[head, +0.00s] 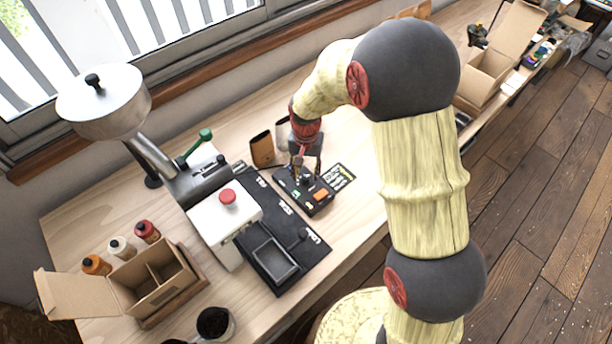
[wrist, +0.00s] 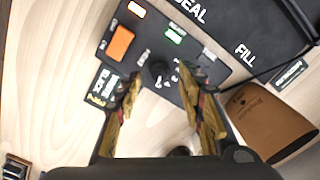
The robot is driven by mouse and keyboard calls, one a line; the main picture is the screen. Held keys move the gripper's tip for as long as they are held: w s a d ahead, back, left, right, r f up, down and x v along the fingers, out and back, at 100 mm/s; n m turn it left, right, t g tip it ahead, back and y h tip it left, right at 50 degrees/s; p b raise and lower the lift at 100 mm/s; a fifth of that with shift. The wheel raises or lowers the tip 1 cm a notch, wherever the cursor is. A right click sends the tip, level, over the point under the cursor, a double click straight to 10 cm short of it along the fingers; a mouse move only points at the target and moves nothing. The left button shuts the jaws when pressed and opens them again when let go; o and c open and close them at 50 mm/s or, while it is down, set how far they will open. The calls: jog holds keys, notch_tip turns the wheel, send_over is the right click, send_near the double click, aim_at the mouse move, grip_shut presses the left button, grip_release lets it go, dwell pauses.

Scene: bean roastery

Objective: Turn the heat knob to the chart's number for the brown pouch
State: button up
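A dark control box (head: 318,208) stands on the bench; it fills the upper middle of the wrist view (wrist: 128,62). Its dark round knob (wrist: 160,70) has numbers around it, too small to read surely. My gripper (wrist: 160,79) is open, pointing down at the box, with one finger on each side of the knob; I see no clear contact.
The box carries an orange switch (wrist: 121,43). A black mat (head: 310,250) with SEAL and FILL labels lies beside it, next to a white machine with a red button (head: 228,196). A pale pouch (head: 283,132) stands by the brown one. Front-left are bottles and a cardboard box (head: 155,281).

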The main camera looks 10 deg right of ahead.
jog(key=shift+f, duration=1.1)
jog(key=shift+c, duration=1.1)
jog(key=c, duration=0.7)
grip_shut()
